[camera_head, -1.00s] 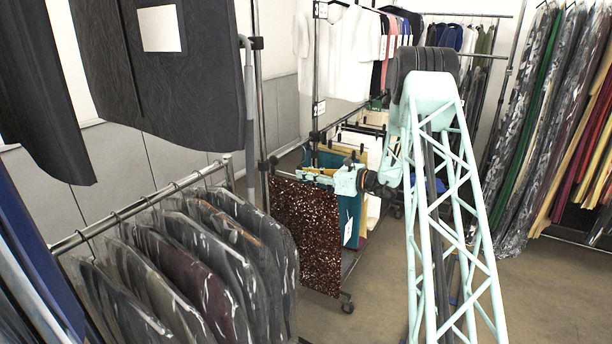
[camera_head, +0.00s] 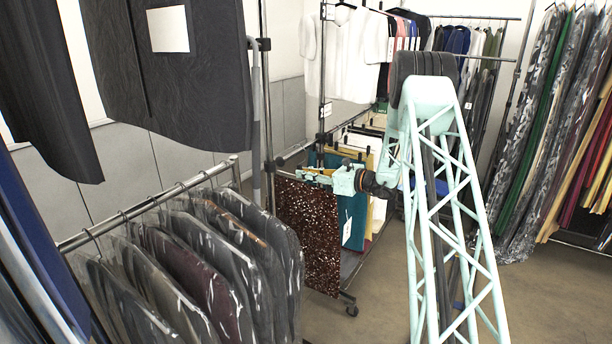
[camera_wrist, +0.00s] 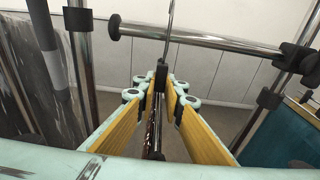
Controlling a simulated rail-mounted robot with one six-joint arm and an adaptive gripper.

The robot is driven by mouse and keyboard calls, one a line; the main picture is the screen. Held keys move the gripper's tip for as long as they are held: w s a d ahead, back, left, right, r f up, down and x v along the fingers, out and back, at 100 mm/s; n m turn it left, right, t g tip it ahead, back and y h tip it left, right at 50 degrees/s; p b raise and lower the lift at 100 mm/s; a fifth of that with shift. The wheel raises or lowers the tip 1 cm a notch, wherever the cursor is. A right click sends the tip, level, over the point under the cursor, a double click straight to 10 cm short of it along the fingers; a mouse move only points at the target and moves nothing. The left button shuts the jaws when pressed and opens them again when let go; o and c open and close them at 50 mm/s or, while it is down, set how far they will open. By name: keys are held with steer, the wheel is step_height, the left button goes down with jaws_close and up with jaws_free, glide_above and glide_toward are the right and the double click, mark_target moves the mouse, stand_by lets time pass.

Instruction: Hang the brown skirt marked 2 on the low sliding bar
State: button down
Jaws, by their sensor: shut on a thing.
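The brown skirt (camera_head: 307,236) is dark, glittery and sequined. It hangs upright below my gripper (camera_head: 317,176) in the body camera view, in front of the low rack with other skirts. In the wrist view my gripper (camera_wrist: 159,105) is shut on the skirt's hanger (camera_wrist: 162,76), with a strip of the brown skirt (camera_wrist: 153,138) between the yellow finger pads. The hanger's thin hook rises toward a horizontal chrome bar (camera_wrist: 205,40); I cannot tell whether they touch. I cannot tell if this is the low sliding bar. No 2 mark is readable on the skirt.
A teal skirt (camera_head: 352,205) with a white tag hangs just behind the brown one. Bagged garments (camera_head: 205,260) crowd the rail at front left, and a large dark garment (camera_head: 185,85) hangs above. A chrome upright (camera_head: 265,110) stands close left. Open floor (camera_head: 385,290) lies right of the skirt.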

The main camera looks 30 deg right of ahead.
mark_target(322, 184)
steer(key=shift+r+x, duration=0.2)
steer(key=shift+x, duration=1.4)
steer(key=shift+w+a, duration=0.1)
steer(key=shift+f+b, duration=1.2)
steer(key=shift+f, duration=0.45)
stand_by(0.5)
steer(key=c, duration=2.6)
jaws_free()
steer(key=shift+c, duration=0.2)
steer(key=shift+v, duration=6.05)
